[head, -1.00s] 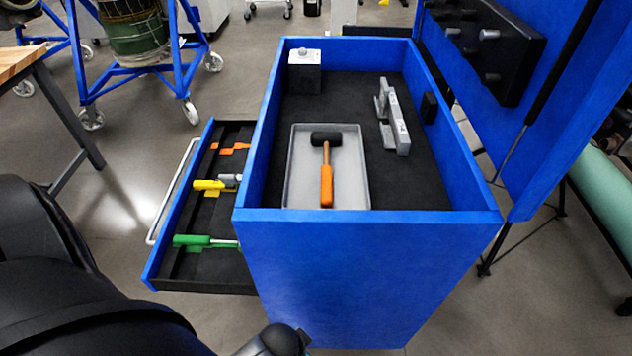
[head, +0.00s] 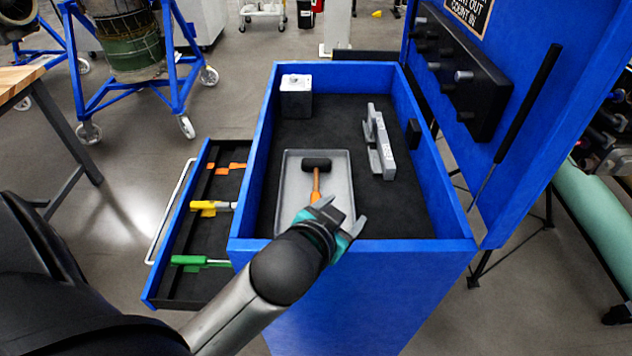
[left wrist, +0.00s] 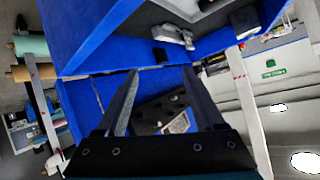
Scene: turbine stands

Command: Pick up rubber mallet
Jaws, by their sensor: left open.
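The rubber mallet lies in a shallow grey tray (head: 287,200) inside the blue cart. Its black head (head: 317,164) points to the far side and its orange handle (head: 316,184) points toward me. My left gripper (head: 343,213) is open over the near end of the tray and appears empty. It hides the lower part of the handle. In the left wrist view the two fingers (left wrist: 160,72) are spread apart with nothing between them that I can see gripped; I cannot make out the mallet there. My right gripper is out of view.
The blue cart's near wall (head: 400,246) stands close beside my left arm. A grey metal fixture (head: 380,150) lies right of the tray, and a black block (head: 296,100) stands at the back. An open drawer (head: 160,270) with tools juts out left. Dark cart floor is free behind the tray.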

